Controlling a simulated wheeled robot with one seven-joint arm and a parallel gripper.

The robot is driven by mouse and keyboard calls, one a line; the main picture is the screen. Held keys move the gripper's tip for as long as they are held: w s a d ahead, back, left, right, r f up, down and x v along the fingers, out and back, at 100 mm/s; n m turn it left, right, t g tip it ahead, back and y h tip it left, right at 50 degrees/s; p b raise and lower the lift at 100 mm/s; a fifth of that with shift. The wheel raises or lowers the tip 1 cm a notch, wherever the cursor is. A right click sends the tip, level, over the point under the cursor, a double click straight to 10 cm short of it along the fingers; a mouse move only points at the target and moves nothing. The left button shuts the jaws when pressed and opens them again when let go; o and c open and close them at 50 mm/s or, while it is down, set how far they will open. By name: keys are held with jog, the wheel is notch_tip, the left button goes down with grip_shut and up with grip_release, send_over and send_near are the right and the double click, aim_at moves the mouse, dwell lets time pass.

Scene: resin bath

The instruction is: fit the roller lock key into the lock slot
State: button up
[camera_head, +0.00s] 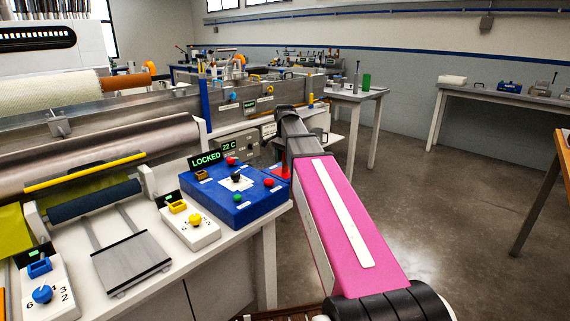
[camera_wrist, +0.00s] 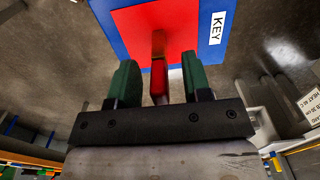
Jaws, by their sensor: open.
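In the wrist view my gripper (camera_wrist: 159,60) has its two green fingers apart. The red key (camera_wrist: 158,68) stands between them, with a visible gap on each side. Behind it is a red pad with a blue border (camera_wrist: 122,22) and a white KEY label (camera_wrist: 217,28). In the head view a little red (camera_head: 280,171) shows beside the dark end of my arm, which hides the fingertips. I cannot tell for sure which opening is the lock slot.
White boxes with a yellow knob (camera_head: 195,220) and a blue knob (camera_head: 42,294) stand on the bench left of the blue box. A metal roller (camera_head: 120,150) and a steel trough (camera_head: 150,105) lie behind. The floor (camera_head: 430,215) at right is clear.

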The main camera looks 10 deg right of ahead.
jog(key=shift+f, duration=0.4)
grip_shut()
jog(key=shift+r, duration=0.15)
